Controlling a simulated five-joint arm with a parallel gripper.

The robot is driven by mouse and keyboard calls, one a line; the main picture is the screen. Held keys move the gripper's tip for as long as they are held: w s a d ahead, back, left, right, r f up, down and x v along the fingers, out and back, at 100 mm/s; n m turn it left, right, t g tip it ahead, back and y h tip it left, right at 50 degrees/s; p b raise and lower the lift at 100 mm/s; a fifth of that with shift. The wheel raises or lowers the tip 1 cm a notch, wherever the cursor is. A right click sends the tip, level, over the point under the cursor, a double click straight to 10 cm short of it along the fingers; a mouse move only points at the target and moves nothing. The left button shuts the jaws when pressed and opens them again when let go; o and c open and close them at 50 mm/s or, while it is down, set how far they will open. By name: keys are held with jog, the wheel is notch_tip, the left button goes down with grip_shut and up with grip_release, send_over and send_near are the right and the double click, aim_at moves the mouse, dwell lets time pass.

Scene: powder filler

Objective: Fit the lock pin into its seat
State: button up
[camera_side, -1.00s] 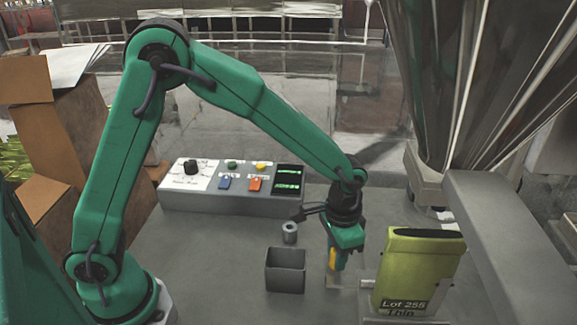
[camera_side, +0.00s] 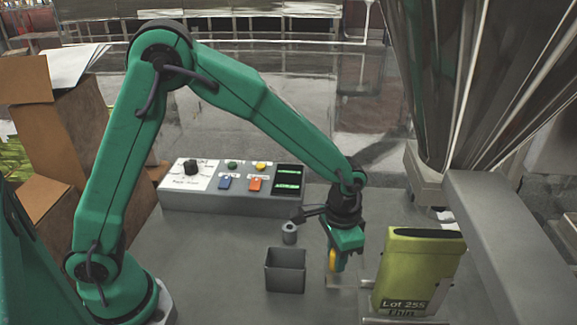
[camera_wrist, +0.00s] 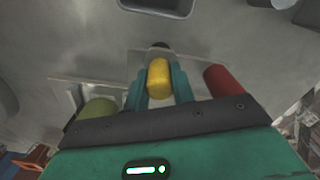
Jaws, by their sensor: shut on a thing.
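My gripper (camera_side: 336,264) points down at the right of the work table, and its fingers are shut on a yellow pin (camera_side: 332,263). In the wrist view my gripper (camera_wrist: 159,90) has the yellow pin (camera_wrist: 159,78) between its two green fingers. A pale flat block (camera_side: 346,283) lies right under the fingertips. A dark round spot (camera_wrist: 158,46) shows just past the pin's end in the wrist view; I cannot tell whether it is the seat's hole or part of the pin. Whether the pin's lower end is in the seat is hidden.
A yellow-green pouch labelled Lot 255 (camera_side: 418,270) stands close to the right of my gripper. An open grey bin (camera_side: 286,270) and a small grey cylinder (camera_side: 289,232) stand to the left. A control box (camera_side: 232,190) is behind. A red cylinder (camera_wrist: 222,80) shows in the wrist view.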

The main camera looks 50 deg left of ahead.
jog(key=o, duration=1.1)
jog(key=shift+c, duration=0.2)
jog(key=shift+r, duration=3.85)
jog(key=shift+r, duration=0.15)
jog(key=shift+s+a+r, duration=0.1)
jog(key=shift+a+r, duration=0.05)
jog(key=shift+a, duration=0.05)
jog(key=s+a+r+n+t, duration=0.2)
jog(key=s+a+r, duration=0.3)
jog(key=s+a, duration=0.3)
jog(key=s+a+r+n+t, duration=0.2)
jog(key=s+a+r, duration=0.3)
jog(key=s+a, duration=0.3)
jog(key=shift+s+a+r+n+t, duration=0.3)
jog(key=shift+a+t, duration=0.15)
jog(key=shift+t, duration=0.35)
